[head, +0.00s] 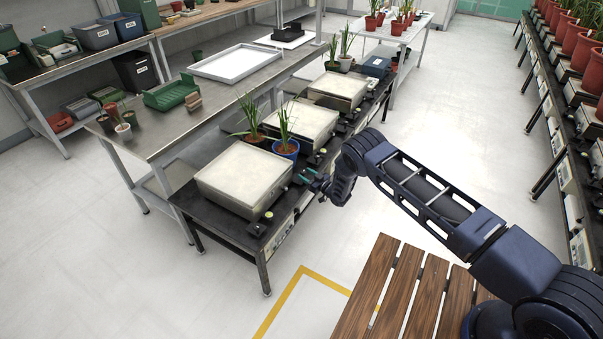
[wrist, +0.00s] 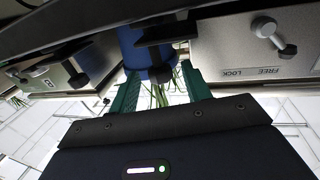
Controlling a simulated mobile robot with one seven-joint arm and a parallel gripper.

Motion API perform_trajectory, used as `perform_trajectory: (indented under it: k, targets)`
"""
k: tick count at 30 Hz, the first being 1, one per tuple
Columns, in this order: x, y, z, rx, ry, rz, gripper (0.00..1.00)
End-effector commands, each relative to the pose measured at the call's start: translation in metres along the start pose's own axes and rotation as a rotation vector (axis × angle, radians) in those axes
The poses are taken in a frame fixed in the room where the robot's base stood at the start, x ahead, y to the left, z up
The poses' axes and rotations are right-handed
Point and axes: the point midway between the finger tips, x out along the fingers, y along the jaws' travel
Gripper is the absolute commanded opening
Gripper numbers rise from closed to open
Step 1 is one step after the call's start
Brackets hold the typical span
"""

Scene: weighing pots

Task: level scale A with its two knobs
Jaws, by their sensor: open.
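Three scales with pale square plates stand in a row on a black bench: the near scale (head: 245,178), the middle scale (head: 303,125) and the far scale (head: 337,90). I cannot read which is scale A. My gripper (head: 306,178) is at the near scale's right front corner. In the wrist view its green fingers (wrist: 160,92) are apart, with a black knob (wrist: 160,73) showing between their tips. I cannot tell whether they touch it. The near scale's front corner has another black knob (head: 257,229) and a small yellowish disc (head: 269,214) beside it.
A blue pot (head: 285,149) with a green plant stands between the near and middle scales, close to my gripper. The wrist view shows a "FREE LOCK" panel with a lever (wrist: 268,30). A slatted wooden table (head: 390,290) is below my arm. The aisle floor is clear.

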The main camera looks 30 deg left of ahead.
Motion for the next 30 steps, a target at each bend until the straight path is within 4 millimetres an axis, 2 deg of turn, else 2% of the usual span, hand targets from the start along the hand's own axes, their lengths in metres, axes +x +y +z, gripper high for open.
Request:
perform_trajectory:
  k: [6, 12, 30]
  targets:
    - [-0.039, 0.0, 0.0, 0.002, -0.001, 0.001, 0.48]
    - [-0.059, 0.0, 0.0, 0.001, -0.001, 0.001, 0.48]
    - [-0.064, 0.0, -0.001, 0.001, 0.0, 0.0, 0.48]
